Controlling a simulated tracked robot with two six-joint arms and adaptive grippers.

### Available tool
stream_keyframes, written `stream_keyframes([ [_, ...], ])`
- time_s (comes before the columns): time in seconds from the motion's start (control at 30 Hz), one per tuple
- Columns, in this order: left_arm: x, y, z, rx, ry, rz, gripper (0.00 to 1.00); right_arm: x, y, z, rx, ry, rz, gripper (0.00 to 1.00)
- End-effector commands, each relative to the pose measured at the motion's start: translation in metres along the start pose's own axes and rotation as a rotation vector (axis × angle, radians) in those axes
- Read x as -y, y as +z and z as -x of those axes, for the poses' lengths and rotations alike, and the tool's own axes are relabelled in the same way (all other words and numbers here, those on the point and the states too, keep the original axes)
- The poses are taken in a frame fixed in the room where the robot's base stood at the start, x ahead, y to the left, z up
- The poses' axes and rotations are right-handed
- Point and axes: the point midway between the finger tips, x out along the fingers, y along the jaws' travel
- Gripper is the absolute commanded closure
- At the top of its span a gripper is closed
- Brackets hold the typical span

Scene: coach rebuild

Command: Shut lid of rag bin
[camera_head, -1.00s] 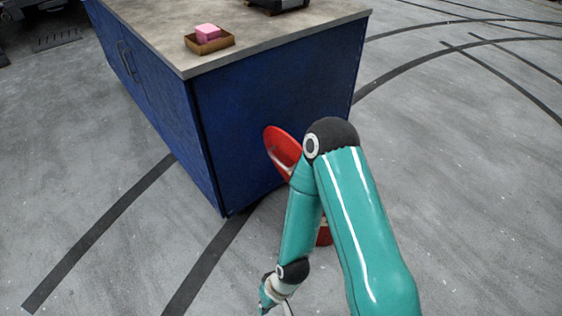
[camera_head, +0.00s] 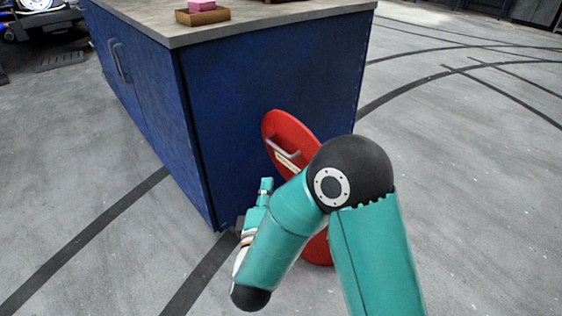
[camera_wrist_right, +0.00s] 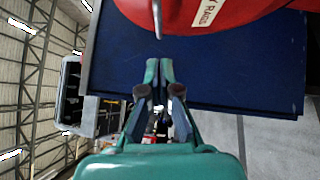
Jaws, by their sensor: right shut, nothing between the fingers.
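The red lid (camera_head: 285,135) of the rag bin stands raised and steeply tilted near the blue cabinet side, its pale handle and a label showing. The red bin body (camera_head: 318,250) is mostly hidden behind my right arm. In the right wrist view the lid (camera_wrist_right: 225,12) fills the top, with part of a "RAGS" label and the metal handle (camera_wrist_right: 157,18). My right gripper (camera_head: 266,184) is shut and empty, pointing up just left of the lid. In the wrist view its fingertips (camera_wrist_right: 158,66) show below the handle, apart from it. My left gripper is out of view.
The blue cabinet (camera_head: 270,80) stands right behind the bin. Its grey top (camera_head: 240,22) carries a small brown tray (camera_head: 202,16) with a pink block in it. The concrete floor to the right (camera_head: 470,200) is clear.

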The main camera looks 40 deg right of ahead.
Motion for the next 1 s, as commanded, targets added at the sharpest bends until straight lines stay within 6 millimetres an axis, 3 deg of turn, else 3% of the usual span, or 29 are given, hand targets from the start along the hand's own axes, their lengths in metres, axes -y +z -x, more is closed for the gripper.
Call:
stream_keyframes([
  [0.27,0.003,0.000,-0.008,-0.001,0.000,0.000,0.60,-0.004,0.005,-0.027,0.024,0.020,0.025,1.00],
  [0.63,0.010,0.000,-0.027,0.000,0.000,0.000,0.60,-0.003,0.006,-0.101,0.021,0.018,0.024,1.00],
  [0.8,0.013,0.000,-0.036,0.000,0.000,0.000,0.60,-0.004,0.024,-0.117,0.019,0.017,0.024,1.00],
  [1.0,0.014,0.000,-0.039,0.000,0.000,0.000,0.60,-0.006,0.032,-0.126,0.016,0.016,0.025,1.00],
])
